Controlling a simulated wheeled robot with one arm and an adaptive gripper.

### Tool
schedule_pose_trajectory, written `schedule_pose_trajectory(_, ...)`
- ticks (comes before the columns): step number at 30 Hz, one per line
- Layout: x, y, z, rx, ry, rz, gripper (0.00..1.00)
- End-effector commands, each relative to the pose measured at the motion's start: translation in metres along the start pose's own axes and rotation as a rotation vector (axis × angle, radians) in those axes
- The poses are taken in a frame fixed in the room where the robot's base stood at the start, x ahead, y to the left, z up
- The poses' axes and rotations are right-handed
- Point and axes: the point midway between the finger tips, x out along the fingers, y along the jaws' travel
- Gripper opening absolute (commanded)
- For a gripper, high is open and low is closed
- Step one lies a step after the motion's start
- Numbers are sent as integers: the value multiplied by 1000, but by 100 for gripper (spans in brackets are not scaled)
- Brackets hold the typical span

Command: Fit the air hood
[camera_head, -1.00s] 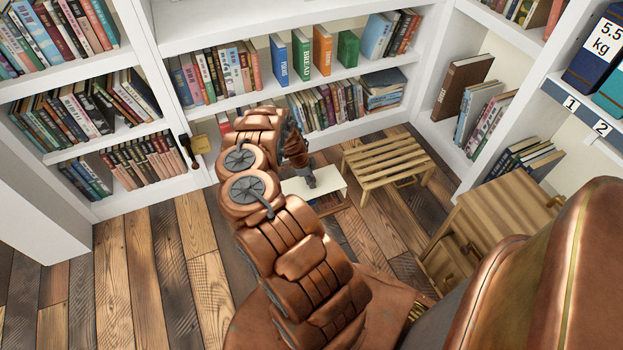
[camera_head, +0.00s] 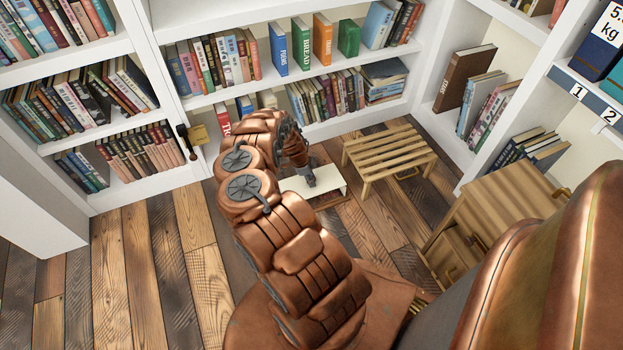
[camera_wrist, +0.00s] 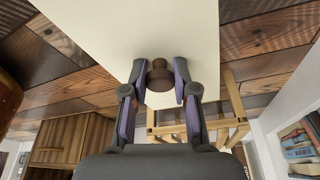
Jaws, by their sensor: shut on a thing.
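A flat white panel (camera_head: 330,184) with a brown edge, which may be the air hood, is low over the plank floor in the head view. In the wrist view the white panel (camera_wrist: 100,35) fills the upper middle, with a round brown knob (camera_wrist: 162,86) on its face. My gripper (camera_wrist: 160,72) is shut on the knob, one finger on each side. In the head view my gripper (camera_head: 309,180) points down at the panel's top. My arm hides the panel's left part. I cannot tell whether the panel rests on something or hangs free.
A slatted wooden bench (camera_head: 390,156) stands just right of the panel. A wooden cabinet (camera_head: 500,208) with drawers is further right. White bookshelves (camera_head: 300,92) close off the back and sides. Open plank floor (camera_head: 140,265) lies at the left.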

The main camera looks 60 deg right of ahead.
Motion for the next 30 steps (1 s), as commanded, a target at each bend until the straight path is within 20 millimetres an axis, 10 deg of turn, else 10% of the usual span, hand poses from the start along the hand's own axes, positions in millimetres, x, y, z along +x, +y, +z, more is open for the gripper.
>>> schedule_pose_trajectory(7, 0, 0, 0, 0, 0, 0, 0)
schedule_pose_trajectory(8, 0, 0, 0, 0, 0, -1, 30)
schedule_pose_trajectory(16, 0, 0, 0, 0, 0, 0, 57)
schedule_pose_trajectory(30, -11, -2, 1, -1, 0, -3, 57)
